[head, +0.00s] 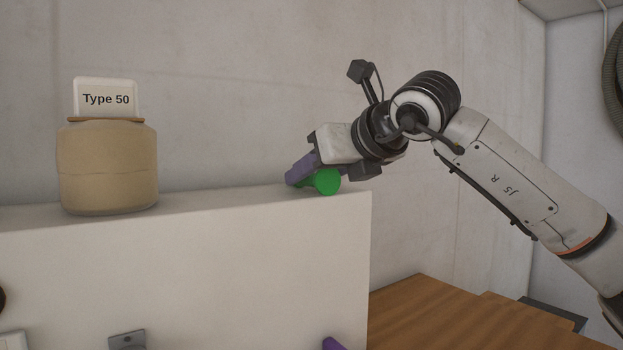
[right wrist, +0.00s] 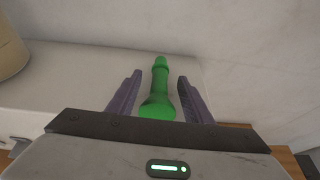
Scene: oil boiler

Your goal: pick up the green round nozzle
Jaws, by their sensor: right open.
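The green round nozzle (head: 327,181) lies on the right end of the white boiler top (head: 250,235). In the right wrist view the nozzle (right wrist: 158,92) points away from me, its wide round end nearest. My right gripper (head: 303,175) is at the nozzle, with a purple finger beside it in the head view. In the right wrist view the right gripper (right wrist: 155,98) is open, one finger on each side of the nozzle, with a gap on both sides. My left gripper is not in view.
A tan jar (head: 107,170) with a "Type 50" card (head: 106,98) stands at the left on the boiler top. The surface between jar and nozzle is clear. A wall rises close behind. A wooden surface (head: 450,315) lies lower at the right.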

